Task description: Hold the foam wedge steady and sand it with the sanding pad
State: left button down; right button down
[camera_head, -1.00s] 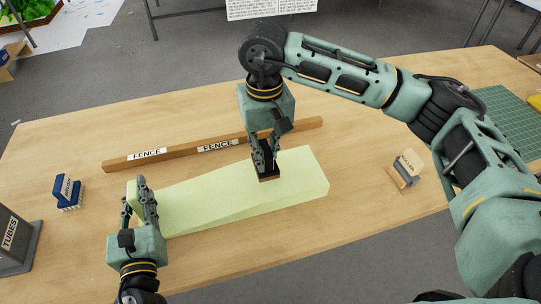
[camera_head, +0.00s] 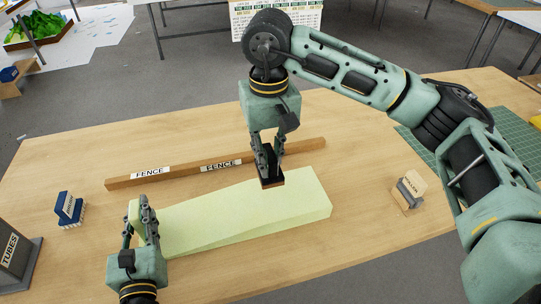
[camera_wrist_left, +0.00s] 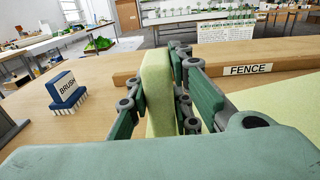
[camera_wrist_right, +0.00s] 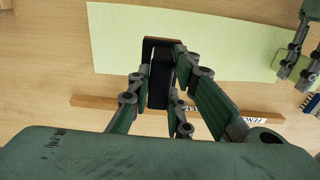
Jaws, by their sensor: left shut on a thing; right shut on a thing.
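The pale yellow-green foam wedge (camera_head: 235,213) lies lengthwise on the table. My left gripper (camera_head: 138,212) is shut on its left end, with a finger on each side; the left wrist view shows the gripped end (camera_wrist_left: 157,90) upright between the fingers. My right gripper (camera_head: 269,163) is shut on the sanding pad (camera_head: 272,183), a dark block with a brown lower edge. The pad is over the wedge's far edge, right of its middle, and overlaps that edge in the right wrist view (camera_wrist_right: 160,80). It looks slightly raised, but contact underneath is hidden.
A wooden fence (camera_head: 190,173) lies behind the wedge. A blue brush (camera_head: 69,209) and a grey tubes box (camera_head: 14,252) are at the left. A small labelled block (camera_head: 409,190) and a green mat (camera_head: 518,150) are at the right. The table's front edge is close to the wedge.

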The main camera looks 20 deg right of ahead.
pick_arm(q)
jog(key=shift+f, duration=0.35)
jog(key=c, duration=2)
grip_release()
jog(key=o, duration=0.5)
jog(key=shift+w+r, duration=0.1)
pick_arm(e)
jog(key=shift+w+f, duration=0.1)
jog(key=shift+w, duration=0.1)
pick_arm(q)
jog(key=shift+r, duration=0.1)
pick_arm(e)
jog(key=shift+s, duration=0.1)
pick_arm(q)
jog(key=shift+s, duration=0.5)
jog(key=s, duration=1.1)
jog(key=shift+d, duration=0.15)
jog(key=shift+s, duration=0.15)
